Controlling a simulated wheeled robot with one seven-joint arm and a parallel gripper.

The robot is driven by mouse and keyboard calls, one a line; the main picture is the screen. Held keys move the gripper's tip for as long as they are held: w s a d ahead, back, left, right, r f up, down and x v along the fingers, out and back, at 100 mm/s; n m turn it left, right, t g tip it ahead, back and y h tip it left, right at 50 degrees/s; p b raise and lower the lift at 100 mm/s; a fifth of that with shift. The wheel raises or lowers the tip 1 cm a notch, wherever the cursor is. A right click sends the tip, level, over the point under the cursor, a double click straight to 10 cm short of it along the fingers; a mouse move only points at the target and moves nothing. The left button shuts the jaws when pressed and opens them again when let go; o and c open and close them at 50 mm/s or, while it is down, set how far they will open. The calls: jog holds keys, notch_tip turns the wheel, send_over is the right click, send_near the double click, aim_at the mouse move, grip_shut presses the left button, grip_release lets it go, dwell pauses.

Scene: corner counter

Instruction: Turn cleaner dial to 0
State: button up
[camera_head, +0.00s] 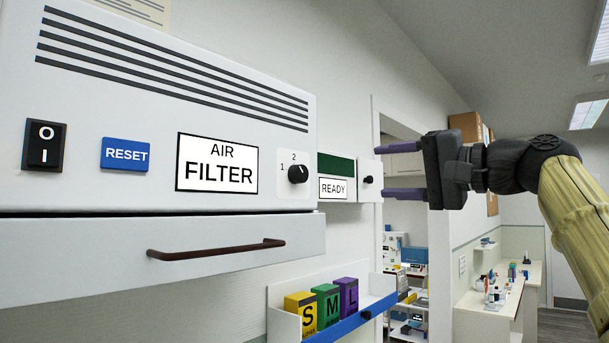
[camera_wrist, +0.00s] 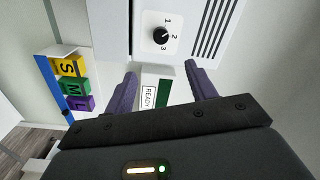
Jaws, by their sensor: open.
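The white AIR FILTER unit (camera_head: 100,185) fills the left of the head view. Its small black dial (camera_head: 298,173) is at the right end of its front, with 1 and 2 readable beside it.
A small READY box (camera_head: 333,187) with a green panel and black knob is right of the unit. An O/I switch (camera_head: 44,145) and blue RESET button (camera_head: 125,154) are at left. Below are a drawer (camera_head: 100,262) and a rack (camera_head: 283,325) with S, M, L boxes.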

jog(key=w+a+f+m+h, duration=0.1)
jog(key=w+a+f+h, duration=0.15)
jog(key=w+f, duration=0.4)
jog(key=w+a+f+m+h, duration=0.1)
jog(key=w+f+m+h, duration=0.15)
jog(key=f, duration=0.75)
notch_tip(320, 180, down, 18)
jog(key=g+h, duration=0.3)
jog(key=h, duration=0.1)
jog(key=s+d+f+n+g+h, duration=0.15)
jog(key=s+f, duration=0.25)
jog(key=f, duration=0.4)
jog(key=s+d+f+n+g+h, duration=0.15)
jog(key=s+f, duration=0.25)
jog(key=f, duration=0.5)
jog(key=s+d+f+n+g+h, duration=0.2)
jog(key=s+d+f+n, duration=0.1)
jog(key=s+f, duration=1.1)
jog(key=s, duration=0.3)
jog(key=shift+s+d+f+n+h, duration=0.2)
jog(key=shift+d+n+h, duration=0.1)
jog(key=shift+d+n, duration=0.1)
jog(key=shift+w, duration=0.1)
jog(key=c, duration=0.4)
jog(key=shift+w+a, duration=0.1)
jog(key=shift+c, duration=0.2)
